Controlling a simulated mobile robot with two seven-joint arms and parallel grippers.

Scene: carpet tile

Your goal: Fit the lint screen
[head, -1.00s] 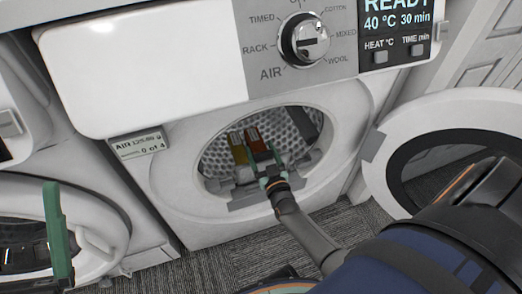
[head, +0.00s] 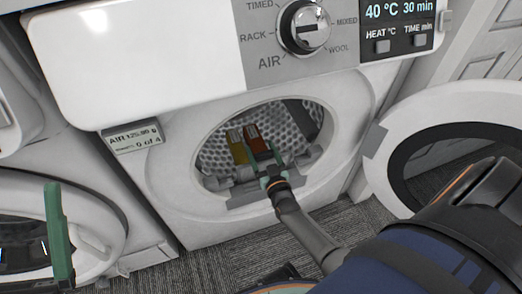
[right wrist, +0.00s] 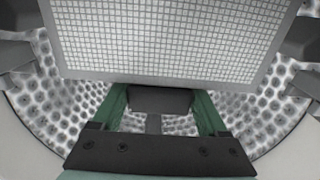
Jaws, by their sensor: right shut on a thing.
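The lint screen (right wrist: 175,40) is a pale mesh panel with a light grey frame, large at the top of the right wrist view. A dark grey block (right wrist: 158,99) at its lower edge sits between the green fingers of my right gripper (right wrist: 160,105), which is shut on it. In the head view my right gripper (head: 268,167) reaches into the dryer's round opening (head: 205,131), at its lower middle. The screen is hard to make out there. Grey brackets (head: 245,198) sit at the opening's lower rim. A green finger of my left gripper (head: 57,232) shows at lower left.
A yellow piece (head: 237,148) and an orange-brown piece (head: 256,140) stand inside the perforated drum (head: 292,122). The open round door (head: 392,185) hangs at right. Another machine (head: 105,205) stands at left. The control panel (head: 268,30) is above.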

